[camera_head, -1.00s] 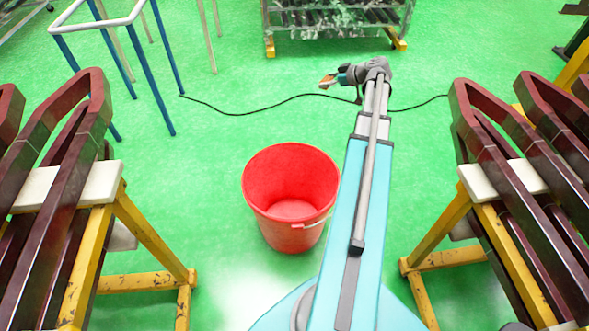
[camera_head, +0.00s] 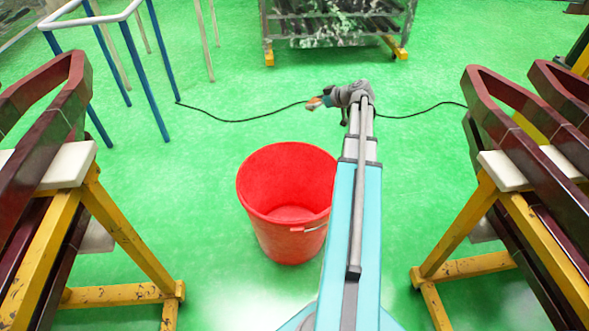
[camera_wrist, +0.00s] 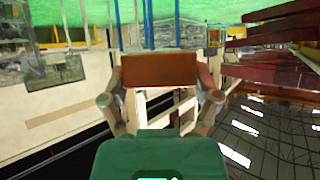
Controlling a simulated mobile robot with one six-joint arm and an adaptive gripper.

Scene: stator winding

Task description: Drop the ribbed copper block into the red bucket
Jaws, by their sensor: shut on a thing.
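The red bucket (camera_head: 288,240) stands upright on the green floor, left of my arm, and its inside looks empty. My gripper (camera_head: 311,103) is at the far end of my outstretched arm, above and beyond the bucket in the head view, not over its opening. It is shut on the copper block (camera_wrist: 159,70), which shows as a brown-orange box between the fingers in the wrist view. The block is small in the head view, and its ribs cannot be made out.
Yellow trestles (camera_head: 130,230) with dark red coils (camera_head: 50,120) stand at the left, and a similar trestle (camera_head: 455,235) stands at the right. A blue-and-white frame (camera_head: 150,85) is at the upper left. A black cable (camera_head: 235,120) crosses the floor. A metal rack (camera_head: 335,25) stands at the back.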

